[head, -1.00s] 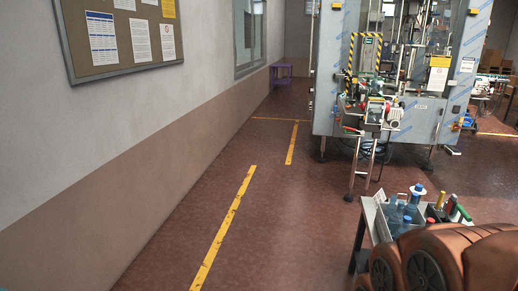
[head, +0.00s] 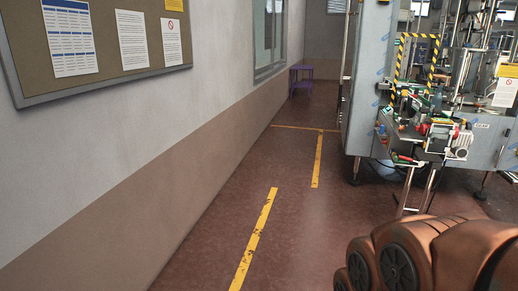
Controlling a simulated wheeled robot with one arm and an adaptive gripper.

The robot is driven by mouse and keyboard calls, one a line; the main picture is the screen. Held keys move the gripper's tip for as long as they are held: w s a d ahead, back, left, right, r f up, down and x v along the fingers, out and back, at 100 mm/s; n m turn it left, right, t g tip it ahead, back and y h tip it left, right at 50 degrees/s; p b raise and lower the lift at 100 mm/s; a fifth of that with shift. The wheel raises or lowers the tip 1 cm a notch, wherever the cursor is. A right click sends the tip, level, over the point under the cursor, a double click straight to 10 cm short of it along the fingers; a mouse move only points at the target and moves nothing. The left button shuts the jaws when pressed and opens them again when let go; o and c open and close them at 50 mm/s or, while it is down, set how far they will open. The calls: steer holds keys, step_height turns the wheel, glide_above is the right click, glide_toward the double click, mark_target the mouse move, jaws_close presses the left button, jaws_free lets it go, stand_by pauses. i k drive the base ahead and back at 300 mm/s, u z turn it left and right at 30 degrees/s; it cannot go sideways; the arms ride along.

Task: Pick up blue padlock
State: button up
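No blue padlock can be made out in the head view. My own orange-brown arm (head: 420,258) fills the lower right corner, and its gripper end is outside the picture. A large grey machine (head: 365,85) with a yellow-and-black striped frame stands at the right. Small parts crowd its front, too small to tell apart.
A purple stool or small table (head: 302,79) stands at the far end by the wall. Yellow floor tape (head: 255,240) runs along the clear brown floor. A notice board (head: 100,45) hangs on the left wall. The aisle between wall and machine is free.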

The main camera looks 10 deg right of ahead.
mark_target(381, 127)
steer(key=z, duration=0.4)
steer(key=i, duration=1.75)
steer(key=z, duration=0.7)
steer(key=i, duration=0.5)
steer(key=u, duration=2.2)
